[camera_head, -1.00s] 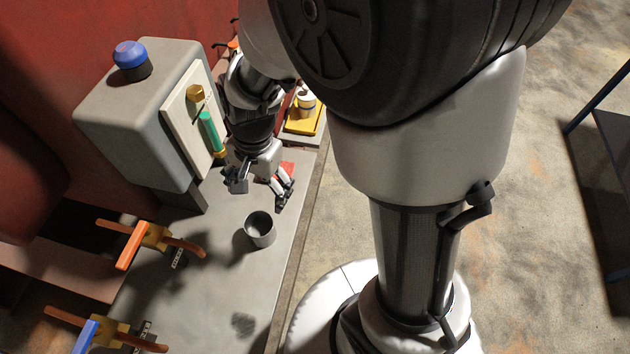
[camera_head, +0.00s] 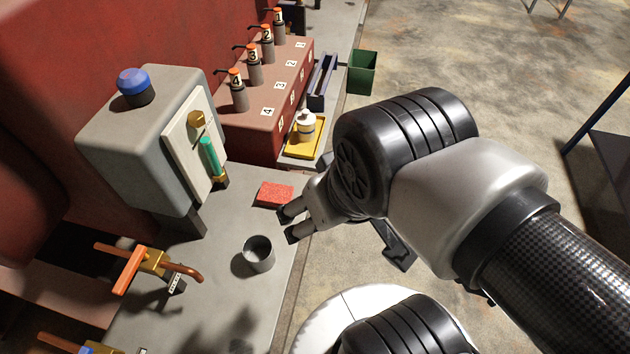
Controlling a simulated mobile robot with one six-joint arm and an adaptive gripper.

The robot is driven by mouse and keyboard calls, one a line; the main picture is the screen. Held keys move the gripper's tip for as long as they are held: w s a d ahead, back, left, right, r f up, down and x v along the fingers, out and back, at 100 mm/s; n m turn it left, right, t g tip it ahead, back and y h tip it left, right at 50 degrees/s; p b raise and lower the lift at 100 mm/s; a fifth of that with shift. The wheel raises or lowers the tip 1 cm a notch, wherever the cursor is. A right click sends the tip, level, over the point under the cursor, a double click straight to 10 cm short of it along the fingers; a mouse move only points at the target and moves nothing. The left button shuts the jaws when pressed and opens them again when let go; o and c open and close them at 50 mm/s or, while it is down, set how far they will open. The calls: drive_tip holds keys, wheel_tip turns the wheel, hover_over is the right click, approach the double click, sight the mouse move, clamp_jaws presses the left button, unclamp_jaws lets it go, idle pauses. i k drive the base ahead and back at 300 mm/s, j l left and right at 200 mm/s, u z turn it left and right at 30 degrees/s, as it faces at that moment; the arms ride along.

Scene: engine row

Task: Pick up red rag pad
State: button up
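The red rag pad (camera_head: 274,194) lies flat on the grey bench top (camera_head: 220,285), between the grey cabinet and the bench's right edge. My gripper (camera_head: 289,224) is just to the right of and in front of the pad in the picture. Its two dark fingertips are apart, with nothing visible between them. The pad shows almost whole, and the gripper appears apart from it. How high the gripper is above the bench is hard to tell.
A grey metal cup (camera_head: 259,254) stands close below my gripper. A grey cabinet (camera_head: 140,150) with a blue knob is at left. Behind are a yellow tray (camera_head: 293,143) with a white bottle (camera_head: 306,123) and a red block with numbered bottles.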

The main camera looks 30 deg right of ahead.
sight(270, 194)
drive_tip(key=u, duration=1.1)
drive_tip(key=z, duration=1.1)
drive_tip(key=l, duration=0.35)
drive_tip(key=i+l, duration=0.15)
drive_tip(key=l, duration=0.25)
drive_tip(key=l+u, duration=0.1)
drive_tip(key=u, duration=0.35)
drive_tip(key=l+u, duration=0.1)
drive_tip(key=u, duration=0.35)
drive_tip(key=l+u, duration=0.1)
drive_tip(key=u, duration=0.4)
drive_tip(key=i+u, duration=0.2)
drive_tip(key=i, duration=0.25)
